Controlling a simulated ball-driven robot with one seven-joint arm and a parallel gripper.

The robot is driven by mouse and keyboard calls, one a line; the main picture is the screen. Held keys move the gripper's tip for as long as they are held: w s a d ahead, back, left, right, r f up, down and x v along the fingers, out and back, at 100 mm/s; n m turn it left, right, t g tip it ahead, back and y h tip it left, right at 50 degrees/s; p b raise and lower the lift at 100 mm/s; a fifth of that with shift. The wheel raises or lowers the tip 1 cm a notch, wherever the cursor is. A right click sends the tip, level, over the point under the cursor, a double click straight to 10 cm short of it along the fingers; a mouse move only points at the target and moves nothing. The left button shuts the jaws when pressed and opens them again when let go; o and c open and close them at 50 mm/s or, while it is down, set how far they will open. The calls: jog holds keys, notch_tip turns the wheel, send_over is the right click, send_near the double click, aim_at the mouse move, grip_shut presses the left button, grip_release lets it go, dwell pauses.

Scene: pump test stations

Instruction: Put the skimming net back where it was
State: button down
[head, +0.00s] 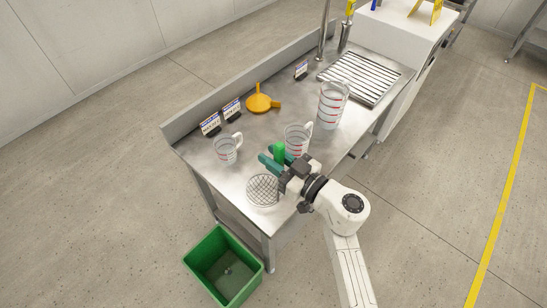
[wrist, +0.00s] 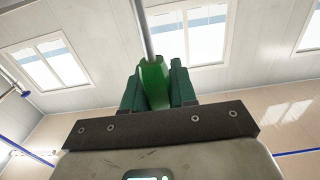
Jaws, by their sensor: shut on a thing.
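My gripper (head: 278,160), with dark green fingers, is shut on the bright green handle of the skimming net (head: 279,153), over the front part of the steel bench. In the wrist view the handle (wrist: 154,84) sits between the fingers, and a thin grey rod runs from it out of the top of the picture. A round wire mesh (head: 263,190) shows below and left of the fingers and looks like the net's head. Its link to the handle does not show, and I cannot tell whether it touches the bench.
The steel bench (head: 197,153) holds clear measuring jugs (head: 226,150), (head: 296,138), (head: 332,105), an orange funnel (head: 260,103) and label stands (head: 210,124), (head: 232,109), (head: 301,70). A slatted drainer (head: 365,77) is at the far end. A green bin (head: 211,251) stands on the floor.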

jog(key=shift+f, duration=0.1)
jog(key=c, duration=0.9)
grip_release()
jog(key=shift+r, duration=0.2)
jog(key=v, duration=1.2)
jog(key=shift+d, duration=0.1)
